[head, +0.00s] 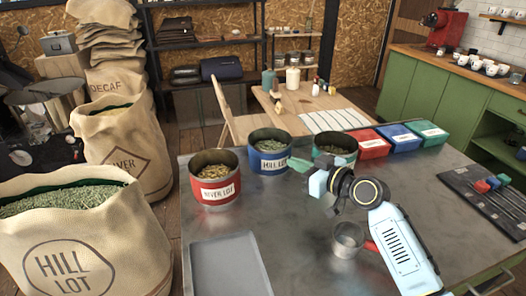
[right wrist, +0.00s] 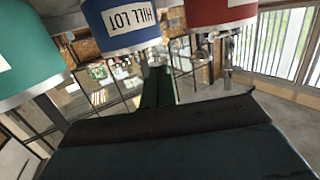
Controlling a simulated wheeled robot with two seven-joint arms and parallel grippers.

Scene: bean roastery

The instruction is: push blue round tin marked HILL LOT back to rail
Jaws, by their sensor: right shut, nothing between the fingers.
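The blue round tin marked HILL LOT (head: 269,163) stands upright near the far edge of the metal table, filled with greenish beans. It sits between a red round tin (head: 217,192) on its left and a green round tin (head: 345,154) on its right. My right gripper (head: 304,168) is shut and empty, its tip at the blue tin's right side in the picture; I cannot tell whether they touch. In the right wrist view the blue tin (right wrist: 123,22) appears upside down ahead of the shut fingers (right wrist: 157,80). I cannot make out a rail. My left gripper is not in view.
A grey tray (head: 230,265) lies at the table's front left. A metal cup (head: 347,241) stands beside my right arm. Red (head: 368,145), blue (head: 398,138) and green (head: 427,134) boxes line the far right edge. A dark mat (head: 485,190) with tools lies at right.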

